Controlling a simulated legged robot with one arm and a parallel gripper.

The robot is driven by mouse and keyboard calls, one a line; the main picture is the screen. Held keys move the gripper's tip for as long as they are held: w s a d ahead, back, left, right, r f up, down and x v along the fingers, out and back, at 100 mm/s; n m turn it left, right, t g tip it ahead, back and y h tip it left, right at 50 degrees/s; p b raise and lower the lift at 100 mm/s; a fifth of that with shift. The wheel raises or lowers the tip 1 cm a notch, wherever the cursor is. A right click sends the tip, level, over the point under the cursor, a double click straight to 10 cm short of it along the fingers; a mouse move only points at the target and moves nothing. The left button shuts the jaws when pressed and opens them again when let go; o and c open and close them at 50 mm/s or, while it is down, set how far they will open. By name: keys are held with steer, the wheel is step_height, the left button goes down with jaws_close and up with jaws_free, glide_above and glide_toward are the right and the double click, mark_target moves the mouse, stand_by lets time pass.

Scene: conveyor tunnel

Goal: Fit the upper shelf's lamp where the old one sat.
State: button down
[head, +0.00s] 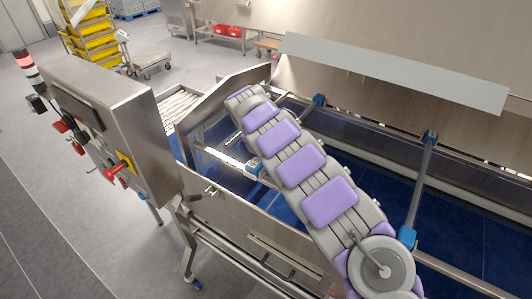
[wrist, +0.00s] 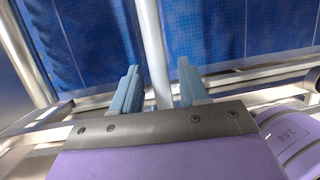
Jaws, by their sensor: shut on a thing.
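In the wrist view my gripper (wrist: 158,88) has its two blue-grey fingers on either side of a pale straight tube (wrist: 149,45). It is shut on this tube, which runs up and away past the fingertips. I cannot tell for sure whether it is the lamp; its lower end is hidden by my gripper. In the head view a bright white strip (head: 224,157) with a pale blue fitting (head: 252,168) shows inside the tunnel, left of my arm. My fingers are not clear there. No upper shelf or empty lamp seat can be made out.
The steel tunnel wall (head: 262,222) stands in front of the blue belt (head: 465,232). Grey cross bars with blue clamps (head: 430,138) span the tunnel right of my arm. A raised steel cover (head: 395,70) hangs behind. A control box (head: 125,125) with red switches stands at left.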

steer(key=c, duration=0.5)
jaws_free()
steer(key=shift+a, duration=0.15)
steer(key=v, duration=1.7)
steer(key=shift+r, duration=0.1)
